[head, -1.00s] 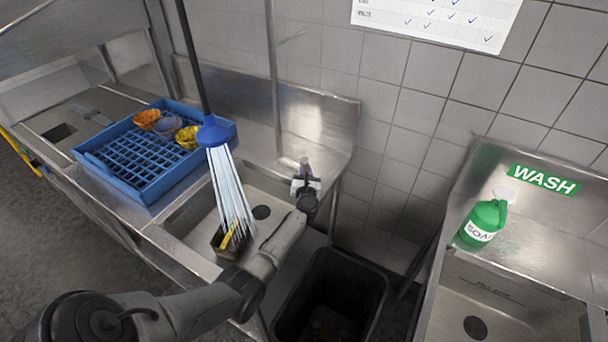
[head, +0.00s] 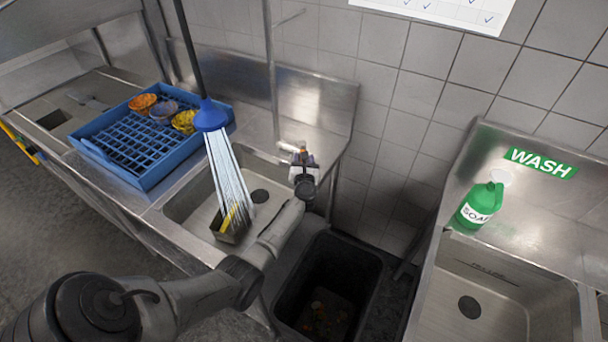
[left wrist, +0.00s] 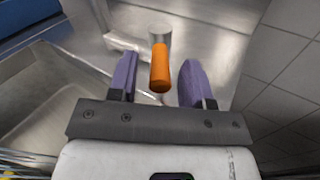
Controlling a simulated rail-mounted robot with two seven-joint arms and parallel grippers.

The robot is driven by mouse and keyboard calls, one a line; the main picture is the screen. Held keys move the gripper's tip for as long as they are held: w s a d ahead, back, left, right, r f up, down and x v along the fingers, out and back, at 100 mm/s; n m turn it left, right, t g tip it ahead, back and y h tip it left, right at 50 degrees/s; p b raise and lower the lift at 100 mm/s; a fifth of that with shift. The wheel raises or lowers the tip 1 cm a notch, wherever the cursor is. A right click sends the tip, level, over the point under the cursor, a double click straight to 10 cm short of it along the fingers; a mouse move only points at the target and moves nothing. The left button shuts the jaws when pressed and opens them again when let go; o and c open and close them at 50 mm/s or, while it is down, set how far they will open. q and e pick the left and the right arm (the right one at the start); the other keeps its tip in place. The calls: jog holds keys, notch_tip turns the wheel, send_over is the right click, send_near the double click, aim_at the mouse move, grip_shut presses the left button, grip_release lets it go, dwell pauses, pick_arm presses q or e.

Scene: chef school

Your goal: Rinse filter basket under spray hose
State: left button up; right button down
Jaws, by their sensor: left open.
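The filter basket (head: 228,232), a small dark box-like holder with a yellow part, sits at the near side of the sink (head: 187,210). The blue spray head (head: 210,116) hangs from its hose above the sink, and a white stream from it falls onto the basket. My left gripper (head: 303,161) is at the back right of the sink. In the left wrist view my left gripper (left wrist: 153,82) is open, its purple fingers on either side of an orange handle (left wrist: 160,68) on a metal stem, with visible gaps. My right gripper is not in view.
A blue dish rack (head: 135,150) with several bowls (head: 184,121) stands left of the sink. A dark open bin (head: 328,285) stands below, right of my arm. A green soap bottle (head: 480,206) stands by another sink (head: 500,290) at the right.

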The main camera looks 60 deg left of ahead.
pick_arm(q)
jog(key=p+v, duration=0.1)
jog(key=v, duration=1.1)
jog(key=shift+d, duration=0.15)
